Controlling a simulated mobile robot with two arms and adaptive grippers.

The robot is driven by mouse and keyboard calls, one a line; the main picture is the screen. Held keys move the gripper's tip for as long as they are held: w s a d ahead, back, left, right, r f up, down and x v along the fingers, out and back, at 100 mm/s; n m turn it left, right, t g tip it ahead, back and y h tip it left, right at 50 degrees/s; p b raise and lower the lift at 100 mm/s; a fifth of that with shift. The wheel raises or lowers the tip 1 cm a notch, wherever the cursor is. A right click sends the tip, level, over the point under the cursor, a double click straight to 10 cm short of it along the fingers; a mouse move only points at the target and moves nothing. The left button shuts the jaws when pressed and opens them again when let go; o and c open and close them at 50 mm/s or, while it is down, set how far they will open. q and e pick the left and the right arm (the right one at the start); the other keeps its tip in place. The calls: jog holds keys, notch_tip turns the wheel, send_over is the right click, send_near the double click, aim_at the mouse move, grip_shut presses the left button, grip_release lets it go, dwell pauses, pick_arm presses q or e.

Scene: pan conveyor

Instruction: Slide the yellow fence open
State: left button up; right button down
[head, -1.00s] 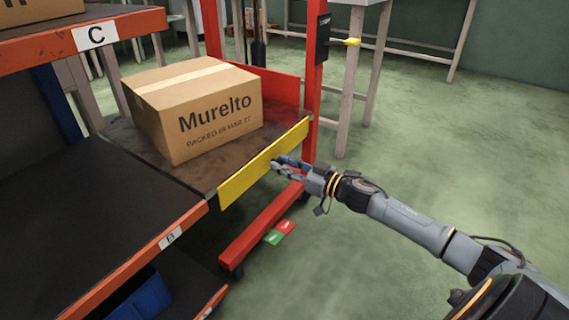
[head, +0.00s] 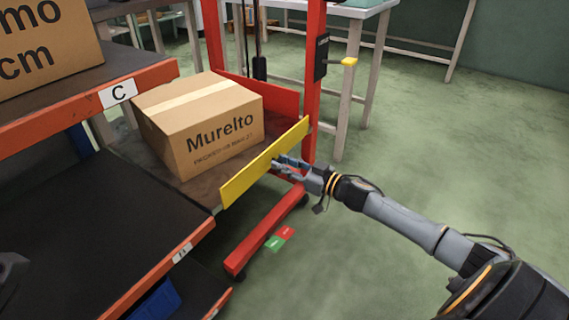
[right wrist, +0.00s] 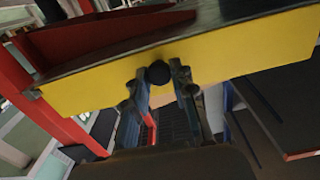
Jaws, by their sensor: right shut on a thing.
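The yellow fence (head: 264,162) is a flat panel along the right-front side of the dark platform (head: 201,186). It also fills the upper part of the right wrist view (right wrist: 215,55). A round black knob (right wrist: 158,72) is on its outer face. My right gripper (head: 281,165) is shut on this knob, with a fingertip on either side of it in the right wrist view (right wrist: 158,82). A cardboard box marked "Murelto" (head: 205,120) sits on the platform behind the fence. My left gripper cannot be made out in these views.
The red lift frame (head: 313,80) stands behind the platform, with a red panel (head: 275,95) on its far side. An orange-edged rack (head: 155,258) adjoins at left, with another carton (head: 45,50) above. Green floor at right is open.

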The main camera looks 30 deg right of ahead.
jog(key=c, duration=1.1)
grip_release()
jog(key=shift+r, duration=0.45)
jog(key=shift+f, duration=0.15)
jog(key=v, duration=1.2)
jog(key=shift+d+f, duration=0.1)
